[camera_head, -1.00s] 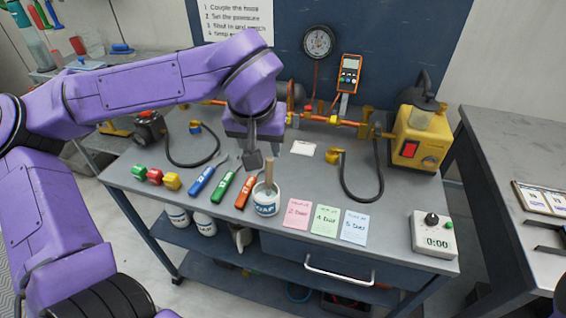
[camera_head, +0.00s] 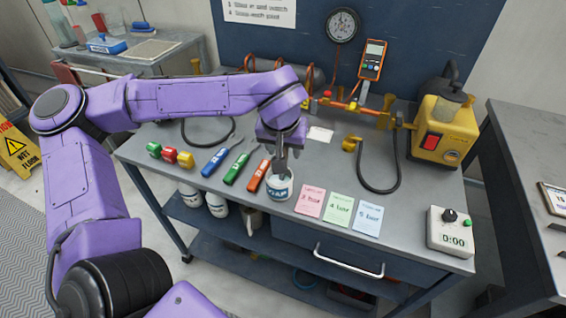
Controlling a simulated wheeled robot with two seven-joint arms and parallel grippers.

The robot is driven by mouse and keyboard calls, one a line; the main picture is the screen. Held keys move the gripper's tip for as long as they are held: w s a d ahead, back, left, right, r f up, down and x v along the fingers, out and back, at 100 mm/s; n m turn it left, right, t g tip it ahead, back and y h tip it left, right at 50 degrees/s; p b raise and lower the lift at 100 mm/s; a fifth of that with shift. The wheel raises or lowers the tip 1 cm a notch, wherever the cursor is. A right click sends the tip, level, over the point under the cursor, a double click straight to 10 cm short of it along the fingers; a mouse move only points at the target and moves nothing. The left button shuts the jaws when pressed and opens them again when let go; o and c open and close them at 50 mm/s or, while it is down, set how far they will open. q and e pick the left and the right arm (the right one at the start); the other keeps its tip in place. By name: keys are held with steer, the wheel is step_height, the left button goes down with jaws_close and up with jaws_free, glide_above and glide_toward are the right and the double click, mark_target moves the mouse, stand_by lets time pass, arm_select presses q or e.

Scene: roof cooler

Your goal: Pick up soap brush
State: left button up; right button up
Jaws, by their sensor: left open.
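The white soap pot (camera_head: 279,188) with a dark label stands near the front edge of the workbench, right of the orange-handled tool. In the earlier view the soap brush stands in it, its wooden handle upright. Now my left gripper (camera_head: 283,158) is directly above the pot, pointing down, fingers open around or just beside the handle. The gripper hides most of the brush, and I cannot tell whether the fingers touch it. My right gripper is not in view.
Blue (camera_head: 215,161), green (camera_head: 236,167) and orange (camera_head: 258,175) handled tools lie left of the pot. Pink (camera_head: 310,201), green (camera_head: 338,209) and blue (camera_head: 367,218) cards lie to its right. A hose (camera_head: 372,190) curls behind the cards. A timer (camera_head: 450,231) sits at the right corner.

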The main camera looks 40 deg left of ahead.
arm_select(q)
jaws_close()
steer(key=shift+r, duration=0.15)
